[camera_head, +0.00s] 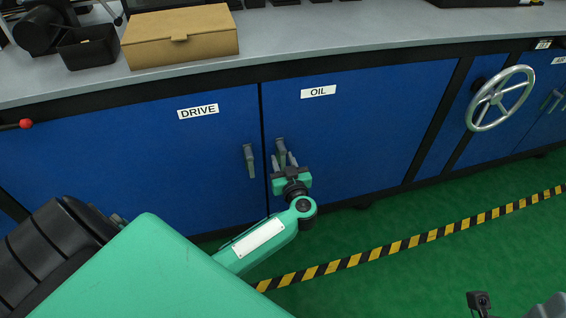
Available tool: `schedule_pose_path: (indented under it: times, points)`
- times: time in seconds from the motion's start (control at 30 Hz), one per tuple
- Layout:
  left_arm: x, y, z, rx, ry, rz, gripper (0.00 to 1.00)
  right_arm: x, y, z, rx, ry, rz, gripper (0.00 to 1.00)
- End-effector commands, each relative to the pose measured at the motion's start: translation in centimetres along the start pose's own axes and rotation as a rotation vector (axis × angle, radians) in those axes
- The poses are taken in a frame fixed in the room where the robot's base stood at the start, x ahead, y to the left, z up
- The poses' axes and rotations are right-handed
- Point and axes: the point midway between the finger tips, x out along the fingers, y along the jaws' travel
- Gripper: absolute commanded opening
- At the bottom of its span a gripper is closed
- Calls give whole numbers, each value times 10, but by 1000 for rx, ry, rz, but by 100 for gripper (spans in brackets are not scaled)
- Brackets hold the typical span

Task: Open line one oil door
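The blue oil door (360,130) carries a white OIL label (318,91) and looks closed, flush with the cabinet front. Its grey-green upright handle (280,146) is near the door's left edge. My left gripper (284,160) is at this handle, with one finger on each side of its lower part. The fingers stand apart and look open; contact with the handle cannot be made out. The gripper body hides the handle's lower end.
The DRIVE door (130,150) with its own handle (249,160) is just left, also closed. A handwheel (500,98) sticks out at the right. A cardboard box (180,38) stands on the grey worktop (330,40). Green floor with a yellow-black stripe (400,245) lies clear in front.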

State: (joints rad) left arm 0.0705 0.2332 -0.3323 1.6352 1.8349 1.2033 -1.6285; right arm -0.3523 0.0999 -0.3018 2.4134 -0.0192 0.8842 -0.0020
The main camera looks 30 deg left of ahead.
Motion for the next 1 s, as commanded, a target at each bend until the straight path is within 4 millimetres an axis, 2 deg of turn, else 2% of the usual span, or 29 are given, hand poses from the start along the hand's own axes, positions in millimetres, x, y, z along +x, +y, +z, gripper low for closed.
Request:
schedule_pose_path:
  times: [0.33,0.5,0.53,0.87,1.0]
  points:
    - [4,0,0,0,-1,0,36,1,0,-4,-3,25,-3,36]
    - [4,0,0,0,0,0,3,1,0,-4,-3,24,-3,36]
    - [4,0,0,0,0,0,0,1,0,-4,-3,24,-3,36]
    - [4,0,-1,-2,0,0,0,3,0,-3,-1,18,-2,36]
    - [6,-1,-2,-9,0,-1,0,3,0,5,3,-37,4,36]
